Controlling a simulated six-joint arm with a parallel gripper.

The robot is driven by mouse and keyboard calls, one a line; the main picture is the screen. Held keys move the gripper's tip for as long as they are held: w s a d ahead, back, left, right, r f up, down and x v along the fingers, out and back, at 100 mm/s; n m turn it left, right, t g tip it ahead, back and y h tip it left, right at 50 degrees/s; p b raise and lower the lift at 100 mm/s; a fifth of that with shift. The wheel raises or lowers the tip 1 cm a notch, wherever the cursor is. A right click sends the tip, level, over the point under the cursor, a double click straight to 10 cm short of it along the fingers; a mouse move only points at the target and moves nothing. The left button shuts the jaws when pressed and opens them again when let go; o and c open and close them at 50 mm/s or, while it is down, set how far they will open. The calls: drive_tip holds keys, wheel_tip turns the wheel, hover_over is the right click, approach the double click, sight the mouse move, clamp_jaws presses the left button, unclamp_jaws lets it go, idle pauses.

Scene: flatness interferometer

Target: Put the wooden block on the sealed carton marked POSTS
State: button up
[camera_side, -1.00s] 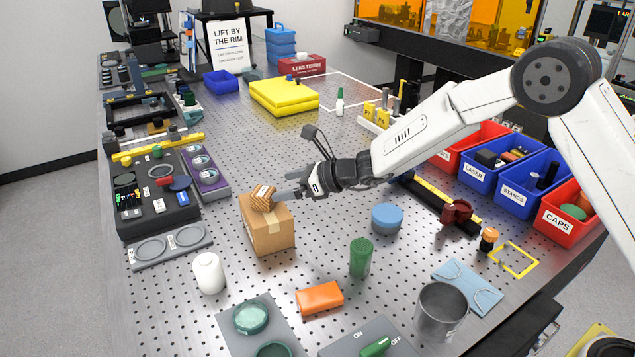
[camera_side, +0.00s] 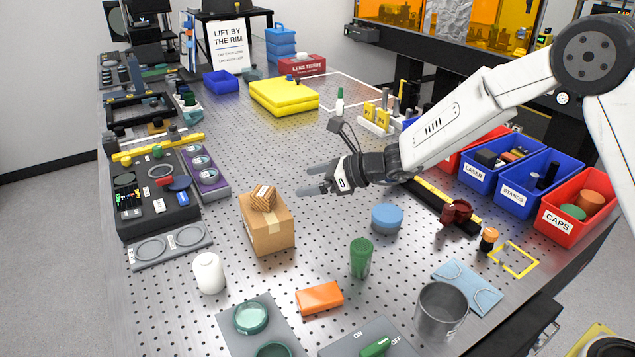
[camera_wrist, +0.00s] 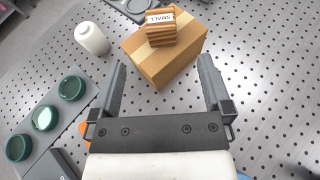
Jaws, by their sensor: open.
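The wooden block (camera_side: 262,198) is brown and striped, with a white label. It rests on top of the tan cardboard carton (camera_side: 270,236), near its back left. In the wrist view the block (camera_wrist: 160,27) carries a label reading SMALL and sits on the carton (camera_wrist: 172,62) toward one edge. No POSTS marking on the carton is readable in these views. My gripper (camera_side: 312,184) is open and empty, to the right of the carton and apart from the block. In the wrist view its two fingers (camera_wrist: 162,88) are spread wide with nothing between them.
A white bottle (camera_side: 209,272), a green cylinder (camera_side: 361,258), a blue round container (camera_side: 387,219) and an orange block (camera_side: 319,298) stand around the carton. A black tray (camera_side: 155,215) lies to the left. Labelled bins (camera_side: 527,188) stand at the right.

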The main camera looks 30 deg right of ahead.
drive_tip(key=s+d+f+n+g+h, duration=0.1)
drive_tip(key=s+d+n+g+h, duration=0.1)
drive_tip(key=s+d+n, duration=0.3)
drive_tip(key=s+d+f+n+g+h, duration=0.2)
drive_tip(key=s+d+n+h, duration=0.2)
drive_tip(key=s+n, duration=0.9)
drive_tip(key=s+d+f+n+g+h, duration=0.2)
drive_tip(key=s+d+n, duration=0.4)
drive_tip(key=s+n, duration=0.3)
drive_tip(key=shift+s+d+g+h, duration=0.3)
drive_tip(key=shift+s+g+h, duration=0.2)
drive_tip(key=shift+h, duration=0.3)
